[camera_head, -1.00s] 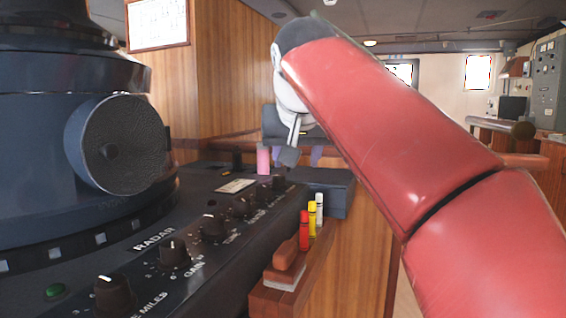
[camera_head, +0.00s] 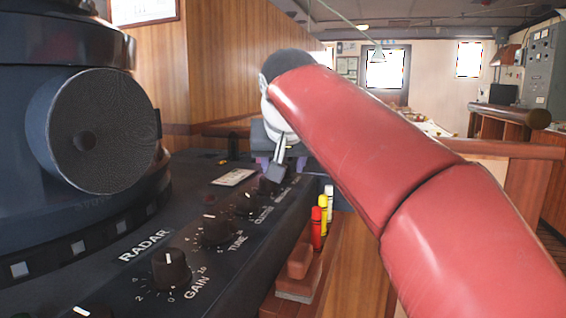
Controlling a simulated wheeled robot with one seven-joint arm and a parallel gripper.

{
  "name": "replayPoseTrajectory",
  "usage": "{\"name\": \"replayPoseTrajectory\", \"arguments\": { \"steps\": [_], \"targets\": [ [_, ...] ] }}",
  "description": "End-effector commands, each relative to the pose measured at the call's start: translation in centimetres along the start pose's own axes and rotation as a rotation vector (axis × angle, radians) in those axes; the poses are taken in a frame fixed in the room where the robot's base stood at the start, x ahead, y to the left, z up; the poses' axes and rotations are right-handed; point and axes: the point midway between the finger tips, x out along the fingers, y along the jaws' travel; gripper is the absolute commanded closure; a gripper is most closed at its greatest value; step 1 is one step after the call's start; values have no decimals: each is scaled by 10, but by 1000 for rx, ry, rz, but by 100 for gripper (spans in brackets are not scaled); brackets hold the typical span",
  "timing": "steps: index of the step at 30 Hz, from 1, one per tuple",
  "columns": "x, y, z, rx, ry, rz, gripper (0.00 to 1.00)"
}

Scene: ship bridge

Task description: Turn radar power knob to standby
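The black radar panel (camera_head: 120,285) runs along the console. Its knobs stand in a row: GAIN (camera_head: 172,270), TUNE (camera_head: 215,229), one marked CLUTTER (camera_head: 248,204) and a farther knob (camera_head: 268,186). The farther knob's label is too small to read, and I cannot tell which knob is the power knob. My gripper (camera_head: 281,165) is beyond the far end of the row, seen from behind. Its two purple-tipped fingers show apart, with a grey part of my wrist between them. I see nothing held. The far end of the panel is partly hidden.
Red (camera_head: 316,235), yellow and white markers stand beside the console, near a brown-handled block (camera_head: 300,262). A wooden wall (camera_head: 225,70) stands behind. A wooden rail is at the right.

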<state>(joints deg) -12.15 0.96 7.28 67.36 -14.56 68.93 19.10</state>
Motion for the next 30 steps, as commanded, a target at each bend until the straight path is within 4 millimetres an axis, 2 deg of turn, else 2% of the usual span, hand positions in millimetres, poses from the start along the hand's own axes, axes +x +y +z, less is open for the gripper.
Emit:
{"name": "replayPoseTrajectory", "arguments": {
  "steps": [2, 9, 12, 21, 30],
  "targets": [
    [0, 0, 0, 0, 0, 0, 54],
    [0, 0, 0, 0, 0, 0, 86],
    [0, 0, 0, 0, 0, 0, 96],
    [0, -2, 0, 34, 0, 33, 96],
    [1, -5, 0, 174, -1, 175, 96]
  ]
}}
